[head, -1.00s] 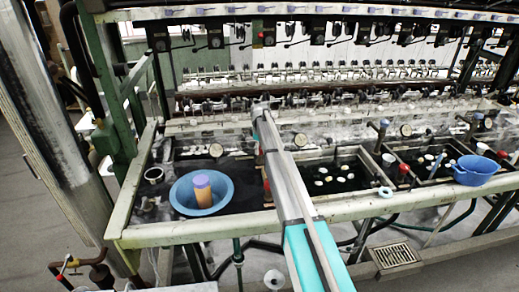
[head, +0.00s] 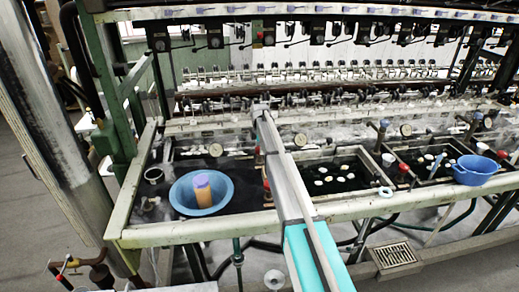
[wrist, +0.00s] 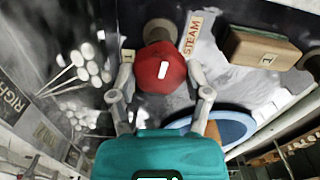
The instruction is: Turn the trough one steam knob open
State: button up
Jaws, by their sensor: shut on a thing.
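The red steam knob (wrist: 161,70) shows in the wrist view, with a short white mark that stands nearly upright on its face. A "STEAM" label (wrist: 192,33) and a small "1" tag (wrist: 128,56) are beside it. My gripper (wrist: 161,82) has one finger on each side of the knob and is shut on it. In the head view my arm reaches over the basins, and the gripper is not clearly seen there. Whether the valve is open cannot be told.
A blue bowl (head: 184,208) holding an orange cylinder (head: 202,192) is left of my arm. A blue basin (head: 475,172) sits at the far right. In the wrist view, a brown block (wrist: 262,52) marked "1" is right of the knob.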

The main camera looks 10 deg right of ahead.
jog(key=shift+s+n, duration=0.1)
jog(key=shift+n, duration=0.2)
jog(key=o, duration=1.2)
jog(key=shift+c, duration=0.2)
jog(key=shift+m, duration=0.5)
